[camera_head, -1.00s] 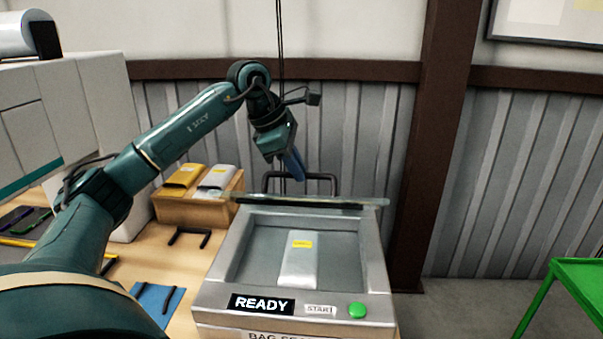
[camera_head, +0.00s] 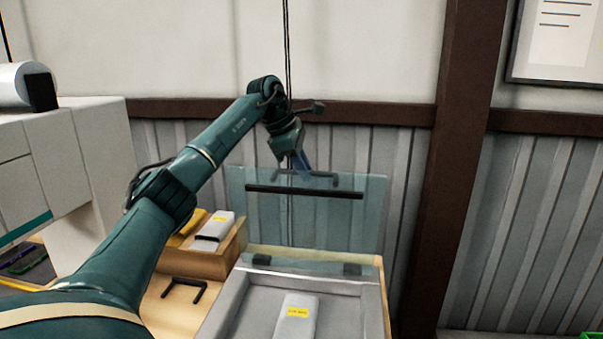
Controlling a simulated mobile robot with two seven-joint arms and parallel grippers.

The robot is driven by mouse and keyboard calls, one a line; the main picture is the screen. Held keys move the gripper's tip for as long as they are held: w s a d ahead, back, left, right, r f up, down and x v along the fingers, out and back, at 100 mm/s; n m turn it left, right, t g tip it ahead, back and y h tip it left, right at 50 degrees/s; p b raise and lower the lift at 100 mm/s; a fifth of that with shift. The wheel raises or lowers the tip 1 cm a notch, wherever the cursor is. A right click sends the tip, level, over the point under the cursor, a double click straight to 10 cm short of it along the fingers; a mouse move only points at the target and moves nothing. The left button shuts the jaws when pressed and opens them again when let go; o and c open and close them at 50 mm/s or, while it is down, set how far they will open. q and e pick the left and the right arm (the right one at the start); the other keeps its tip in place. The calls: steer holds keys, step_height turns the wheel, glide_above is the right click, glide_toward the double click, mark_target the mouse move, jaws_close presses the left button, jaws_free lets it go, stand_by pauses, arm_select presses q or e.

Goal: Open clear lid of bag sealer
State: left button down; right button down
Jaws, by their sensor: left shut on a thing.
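The bag sealer's clear lid (camera_head: 320,225) stands about upright along the back edge of the grey sealer body (camera_head: 350,290). A long dark bar (camera_head: 305,192) runs across the lid's near face. A silver pouch with a yellow label (camera_head: 298,318) lies in the open sealer bed. My right gripper is not in view.
A tilted carton (camera_head: 205,262) holding pouches stands left of the sealer on the wooden table. A dark U-shaped handle (camera_head: 183,290) lies in front of it. A brown post (camera_head: 435,180) and corrugated wall are close behind. The sealer's front is out of frame.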

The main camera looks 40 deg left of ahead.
arm_select(q)
steer(key=shift+w+a+f, duration=0.2)
steer(key=shift+w+f, duration=0.1)
steer(key=shift+f, duration=0.15)
steer(key=shift+w+a+r, duration=0.25)
steer(key=shift+a+r, duration=0.1)
steer(key=shift+r, duration=0.15)
steer(key=shift+w+a+r, duration=0.1)
steer(key=shift+w+r, duration=0.05)
steer(key=c, duration=1.6)
jaws_free()
steer(key=shift+w+a, duration=0.1)
steer(key=shift+w, duration=0.1)
steer(key=shift+c, duration=0.2)
steer(key=shift+o, duration=0.9)
steer(key=shift+w+a+f, duration=0.15)
steer(key=shift+w+f, duration=0.1)
steer(key=shift+f, duration=0.15)
steer(key=v, duration=1.3)
steer(key=shift+d+r, duration=0.2)
steer(key=shift+d, duration=0.05)
